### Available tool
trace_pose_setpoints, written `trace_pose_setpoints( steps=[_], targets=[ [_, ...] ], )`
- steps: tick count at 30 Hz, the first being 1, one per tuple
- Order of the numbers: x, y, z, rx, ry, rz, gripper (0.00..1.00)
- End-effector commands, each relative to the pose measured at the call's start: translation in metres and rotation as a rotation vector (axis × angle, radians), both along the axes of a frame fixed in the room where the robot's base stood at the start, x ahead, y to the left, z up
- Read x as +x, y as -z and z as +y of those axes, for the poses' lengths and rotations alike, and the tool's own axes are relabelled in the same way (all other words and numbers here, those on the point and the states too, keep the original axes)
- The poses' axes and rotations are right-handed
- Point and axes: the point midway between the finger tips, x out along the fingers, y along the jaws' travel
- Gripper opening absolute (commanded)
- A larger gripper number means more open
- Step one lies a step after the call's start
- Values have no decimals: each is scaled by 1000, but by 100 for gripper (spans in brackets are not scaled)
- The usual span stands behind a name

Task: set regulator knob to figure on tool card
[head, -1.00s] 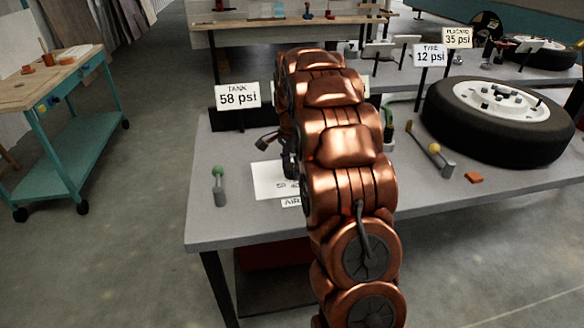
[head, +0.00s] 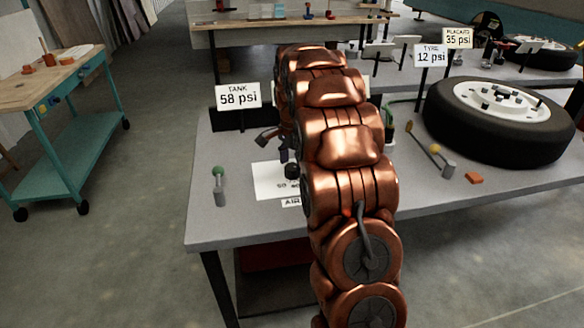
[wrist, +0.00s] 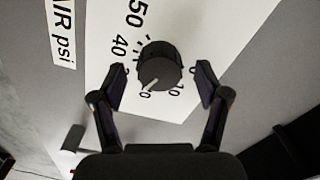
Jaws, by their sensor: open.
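The regulator knob (wrist: 160,68) is black and round with a white pointer line. In the wrist view it sits on a white dial sheet (wrist: 205,25) with 50, 40, 10 and other partly hidden figures. Its pointer aims to the lower left, at a partly covered figure ending in 0. My gripper (wrist: 160,84) is open, with one finger on each side of the knob and gaps between. The dial sheet (head: 268,182) also shows in the head view, partly behind my arm. A paper (head: 76,53) lies on the left cart; I cannot read it or tell whether it is the tool card.
Signs read TANK 58 psi (head: 238,96), TYRE 12 psi (head: 430,55) and PLACARD 35 psi (head: 457,39). A green-topped lever (head: 218,185) stands left of the dial. A wheel (head: 500,120), a yellow-knobbed lever (head: 449,171) and an orange block (head: 474,178) are right of my arm.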

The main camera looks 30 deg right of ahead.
Motion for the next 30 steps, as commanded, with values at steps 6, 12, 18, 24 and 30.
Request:
trace_pose_setpoints(
  steps=[6,12,18,24,30],
  targets=[
    [1,-40,0,-2,0,-6,74],
    [1,-73,0,-1,-1,-3,74],
    [1,-96,0,-1,-1,-1,74],
    [0,-106,1,0,-1,0,74],
    [0,-108,1,1,0,2,74]
  ],
)
